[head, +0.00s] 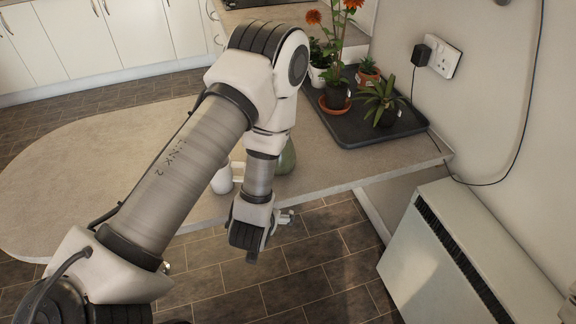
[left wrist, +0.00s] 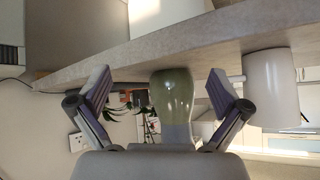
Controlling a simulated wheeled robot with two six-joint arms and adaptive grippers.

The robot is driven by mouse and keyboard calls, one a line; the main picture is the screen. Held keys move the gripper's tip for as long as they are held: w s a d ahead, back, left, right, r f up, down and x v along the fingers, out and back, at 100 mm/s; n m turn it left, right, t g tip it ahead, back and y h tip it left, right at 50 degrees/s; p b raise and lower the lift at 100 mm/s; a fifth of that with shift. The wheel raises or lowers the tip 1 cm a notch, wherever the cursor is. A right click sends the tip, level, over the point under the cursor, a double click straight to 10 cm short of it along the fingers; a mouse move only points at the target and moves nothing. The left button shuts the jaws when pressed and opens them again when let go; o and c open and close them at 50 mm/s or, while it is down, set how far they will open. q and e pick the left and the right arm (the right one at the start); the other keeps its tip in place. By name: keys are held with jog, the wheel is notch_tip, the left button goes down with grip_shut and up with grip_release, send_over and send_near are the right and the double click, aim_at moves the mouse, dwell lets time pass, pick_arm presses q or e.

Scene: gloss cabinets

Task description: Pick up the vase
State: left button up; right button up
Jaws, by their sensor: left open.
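The vase is green and glossy. In the head view the vase (head: 288,158) stands near the counter's front edge, partly hidden behind my left arm. In the left wrist view, which looks upside down, the vase (left wrist: 172,92) appears between the two fingers, with a gap on each side. My left gripper (left wrist: 158,88) is open and empty. In the head view the left gripper (head: 284,217) is just off the counter's front edge, with its fingers hard to make out. I cannot tell how far the vase is from the fingertips. My right gripper is not in view.
A white cup (head: 222,180) stands left of the vase; it also shows in the left wrist view (left wrist: 270,88). A dark tray (head: 385,143) with several potted plants is at the back right. A white heater (head: 450,262) stands by the wall. The counter's left part (head: 75,170) is clear.

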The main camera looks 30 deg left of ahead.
pick_arm(q)
jog(key=w+a+r+t+y+b, duration=0.1)
jog(key=w+b, duration=0.1)
jog(key=w+r+n+t+y+b, duration=0.1)
jog(key=w+r+t+b, duration=0.1)
jog(key=b, duration=0.1)
jog(key=w+a+r+t+b, duration=0.1)
jog(key=w+r+b, duration=0.1)
jog(key=w, duration=0.1)
jog(key=shift+w+a+n+y, duration=0.1)
jog(key=shift+a+n+y, duration=0.2)
jog(key=shift+a+y, duration=0.1)
jog(key=w+a+r+t+y+b, duration=0.1)
jog(key=w+r, duration=0.1)
jog(key=w, duration=0.1)
jog(key=w+a+r+n+t+b, duration=0.1)
jog(key=w+a+r+b, duration=0.1)
jog(key=w, duration=0.1)
jog(key=w+a+r+y+b, duration=0.1)
jog(key=w+a+r+b, duration=0.1)
jog(key=w+r, duration=0.1)
jog(key=shift+n+t+y, duration=0.3)
jog(key=shift+n+t, duration=0.1)
jog(key=shift+w+a+f, duration=0.1)
jog(key=shift+w+a, duration=0.1)
jog(key=shift+w, duration=0.15)
jog(key=c, duration=1.5)
jog(key=shift+c, duration=1.4)
jog(key=shift+r, duration=0.25)
